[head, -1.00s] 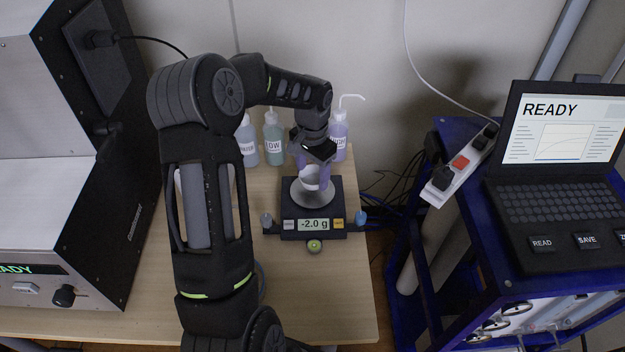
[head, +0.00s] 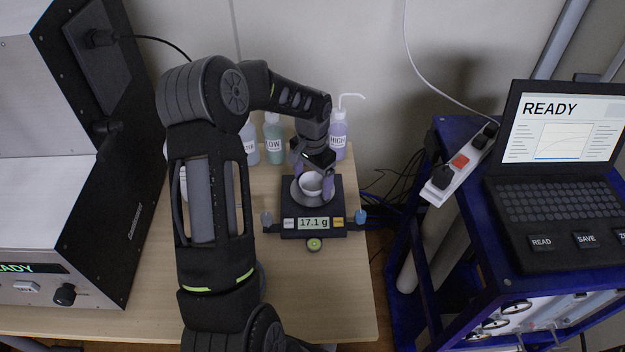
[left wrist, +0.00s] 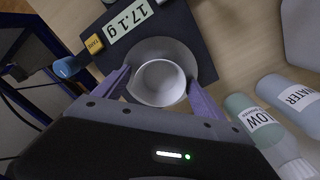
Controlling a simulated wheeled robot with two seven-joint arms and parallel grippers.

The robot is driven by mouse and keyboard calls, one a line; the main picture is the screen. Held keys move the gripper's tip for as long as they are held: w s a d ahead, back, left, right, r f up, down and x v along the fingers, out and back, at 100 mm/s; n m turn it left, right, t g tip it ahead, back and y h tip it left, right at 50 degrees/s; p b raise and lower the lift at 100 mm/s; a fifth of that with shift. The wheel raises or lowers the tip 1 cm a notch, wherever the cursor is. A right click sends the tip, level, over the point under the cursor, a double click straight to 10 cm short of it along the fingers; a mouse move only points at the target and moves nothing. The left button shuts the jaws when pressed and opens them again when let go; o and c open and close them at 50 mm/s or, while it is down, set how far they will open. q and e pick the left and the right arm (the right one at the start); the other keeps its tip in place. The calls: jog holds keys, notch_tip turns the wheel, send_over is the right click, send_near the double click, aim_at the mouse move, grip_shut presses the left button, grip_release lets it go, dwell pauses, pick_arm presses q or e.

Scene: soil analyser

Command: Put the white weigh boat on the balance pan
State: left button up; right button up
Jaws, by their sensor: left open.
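The white weigh boat (head: 311,184) rests upright on the round metal pan (head: 298,198) of the black balance (head: 289,225). The balance display reads 17.1 g. In the left wrist view the weigh boat (left wrist: 160,82) sits on the pan (left wrist: 185,52), with its near side close to my gripper. My left gripper (head: 313,178) is open, and its two purple fingers (left wrist: 160,86) stand on either side of the boat. I cannot tell whether a finger touches it. My right gripper is not in view.
Bottles labelled LOW (head: 273,140) and HIGH (head: 338,138) stand behind the balance, with a WATER bottle (left wrist: 298,100) beside LOW. A large instrument (head: 60,230) is at left. A laptop (head: 560,200) and power strip (head: 460,163) are on the blue cart at right. The front table is clear.

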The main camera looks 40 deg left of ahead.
aim_at(313, 188)
pick_arm(q)
jog(key=shift+r, duration=0.1)
jog(key=shift+r, duration=0.2)
notch_tip(313, 188, up, 12)
jog(key=b, duration=0.1)
jog(key=shift+f, duration=0.15)
dwell(0.6)
